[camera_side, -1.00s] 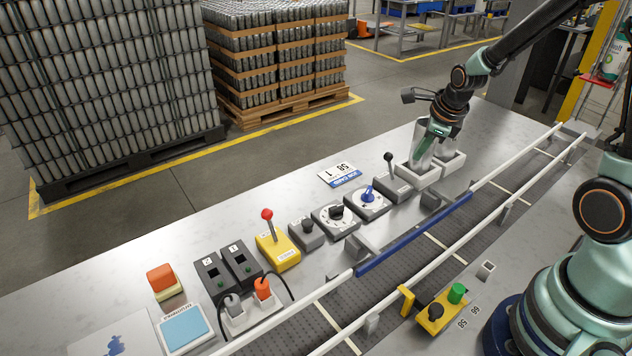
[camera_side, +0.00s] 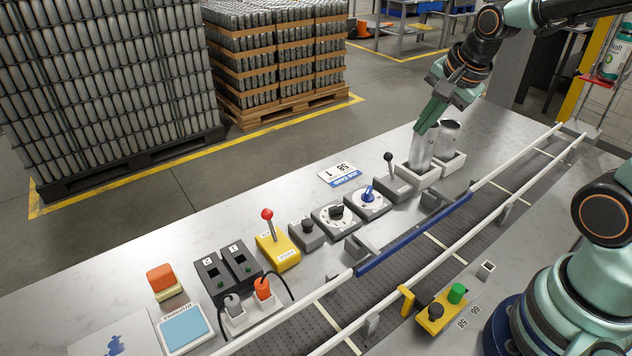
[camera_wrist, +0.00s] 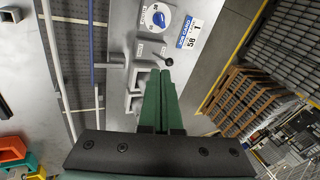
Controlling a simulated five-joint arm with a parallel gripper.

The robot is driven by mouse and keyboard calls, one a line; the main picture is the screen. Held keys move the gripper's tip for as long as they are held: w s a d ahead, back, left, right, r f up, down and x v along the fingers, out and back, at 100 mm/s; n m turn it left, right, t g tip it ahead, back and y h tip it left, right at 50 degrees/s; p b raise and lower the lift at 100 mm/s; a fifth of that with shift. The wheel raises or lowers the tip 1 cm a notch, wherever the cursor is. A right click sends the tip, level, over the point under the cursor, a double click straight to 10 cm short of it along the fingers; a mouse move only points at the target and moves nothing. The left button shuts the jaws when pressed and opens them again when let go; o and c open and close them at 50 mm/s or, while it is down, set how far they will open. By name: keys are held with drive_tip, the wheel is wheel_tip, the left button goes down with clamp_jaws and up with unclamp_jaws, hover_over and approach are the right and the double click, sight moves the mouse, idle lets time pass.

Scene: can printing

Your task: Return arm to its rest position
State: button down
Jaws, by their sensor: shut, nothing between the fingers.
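My gripper (camera_side: 427,117) is at the far right end of the bench in the side view, its green fingers together and empty. It points down, just above and beside two silver cans (camera_side: 446,137) standing in white holders (camera_side: 418,176). In the side view the fingertips overlap the nearer can's upper part; I cannot tell whether they touch. In the wrist view the shut green fingers (camera_wrist: 160,85) reach up the middle, with a black lever knob (camera_wrist: 169,62) just past their tips.
A conveyor with white rails (camera_side: 520,178) and a blue guide (camera_side: 415,234) runs along the bench. Dials, a red-knobbed lever (camera_side: 268,215), plugs and a blue pad (camera_side: 184,328) line the bench. A job card (camera_side: 340,174) lies behind the dials. Pallets of cans (camera_side: 275,60) stand behind.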

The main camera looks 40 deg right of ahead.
drive_tip(key=s+a+r+n, duration=0.3)
drive_tip(key=s+a+n, duration=0.3)
drive_tip(key=n, duration=1)
drive_tip(key=shift+s+r+t+y, duration=0.2)
drive_tip(key=shift+t+y, duration=0.1)
drive_tip(key=shift+y, duration=0.1)
